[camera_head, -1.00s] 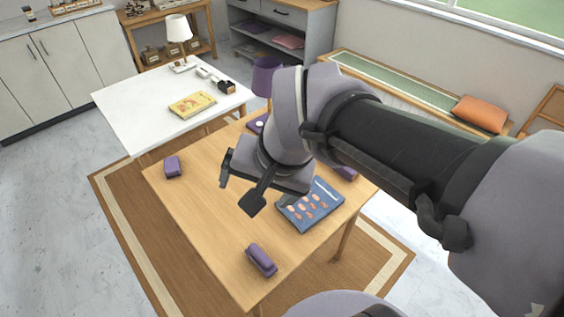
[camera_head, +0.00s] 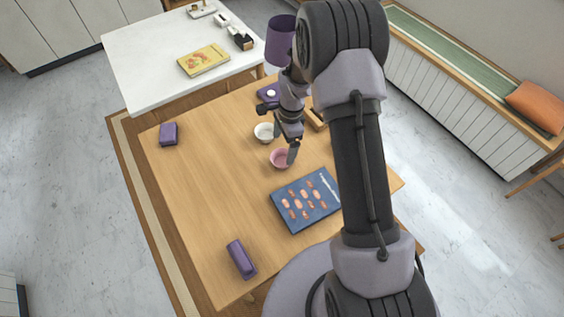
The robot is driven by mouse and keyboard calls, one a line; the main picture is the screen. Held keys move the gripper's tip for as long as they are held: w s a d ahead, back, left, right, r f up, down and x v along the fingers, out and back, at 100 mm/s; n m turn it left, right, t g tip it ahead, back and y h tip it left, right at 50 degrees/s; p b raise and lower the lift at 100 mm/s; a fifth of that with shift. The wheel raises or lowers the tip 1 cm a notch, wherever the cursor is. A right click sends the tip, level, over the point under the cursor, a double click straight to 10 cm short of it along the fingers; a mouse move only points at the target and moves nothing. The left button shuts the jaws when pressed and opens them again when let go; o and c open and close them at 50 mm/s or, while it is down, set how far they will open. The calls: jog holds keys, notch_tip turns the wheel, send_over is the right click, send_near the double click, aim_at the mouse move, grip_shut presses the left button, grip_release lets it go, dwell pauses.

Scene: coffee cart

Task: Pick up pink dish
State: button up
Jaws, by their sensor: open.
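The pink dish (camera_head: 279,159) is a small round bowl on the wooden table, just beyond the blue book. My gripper (camera_head: 286,143) is open, with its fingers pointing down close to the dish. One finger appears in front of the dish's right side. I cannot tell whether it touches the dish or is above it. A white dish (camera_head: 264,132) sits just behind and left of the pink one.
On the wooden table (camera_head: 200,190) are a blue book (camera_head: 307,200), a purple stapler-like object (camera_head: 241,259), a purple block (camera_head: 168,133) and a purple lamp (camera_head: 281,40). A white table (camera_head: 150,70) with a yellow book (camera_head: 203,59) adjoins. The table's left middle is clear.

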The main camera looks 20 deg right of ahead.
aim_at(281, 163)
jog(key=f+b, duration=0.1)
jog(key=f, duration=0.3)
jog(key=f+b, duration=0.1)
jog(key=f, duration=0.1)
jog(key=shift+s+a+b, duration=0.3)
jog(key=shift+a, duration=0.05)
jog(key=shift+r, duration=0.15)
jog(key=c, duration=1.4)
jog(key=shift+o, duration=0.2)
jog(key=shift+r, duration=0.15)
